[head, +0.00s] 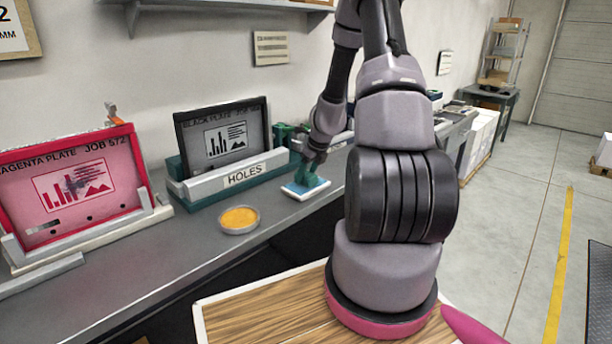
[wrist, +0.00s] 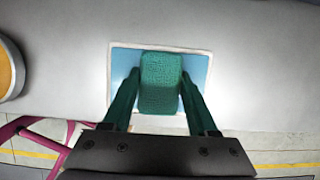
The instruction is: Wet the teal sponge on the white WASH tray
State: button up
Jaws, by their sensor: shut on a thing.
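The teal sponge (wrist: 160,82) is between the two fingers of my gripper (wrist: 158,90), which is shut on it. In the wrist view the sponge is over the white-rimmed tray (wrist: 193,52) with a blue inside. I cannot tell whether the sponge touches the tray's bottom. In the head view the tray (head: 318,188) lies on the grey bench, and my gripper (head: 307,172) points down at it. The sponge is hard to tell apart from the teal fingers there. Any lettering on the tray is not visible.
A round dish of orange stuff (head: 238,218) stands left of the tray; its edge also shows in the wrist view (wrist: 6,72). A magenta plate (head: 75,187) stands farther left. The bench front is clear.

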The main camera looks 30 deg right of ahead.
aim_at(306, 174)
dwell(0.3)
jog(key=shift+r, duration=3.45)
